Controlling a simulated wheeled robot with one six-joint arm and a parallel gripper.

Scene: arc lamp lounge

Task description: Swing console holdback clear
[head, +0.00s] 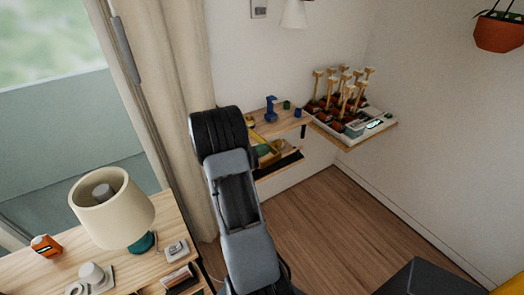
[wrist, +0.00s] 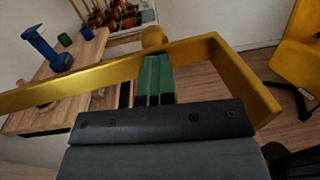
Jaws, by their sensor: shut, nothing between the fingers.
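The holdback looks to be the gold-yellow bar (wrist: 75,82), a long flat arm crossing the wrist view from the left and bending back at the right end (wrist: 245,80). A round knob (wrist: 153,38) stands at its far side, behind my fingers. My gripper (wrist: 158,58) has its green fingertips shut and empty, overlapping the bar near the knob; I cannot tell whether they touch it. In the head view, yellow parts (head: 270,158) show beside the wooden console (head: 288,122), partly hidden by my arm.
A blue stand (wrist: 45,48) and small blue and green cups are on the console top. A tray (head: 378,132) with several wooden-handled pieces sits on the corner shelf. A cream lamp (head: 112,215) stands on the left table. The wood floor (head: 330,215) is open at right.

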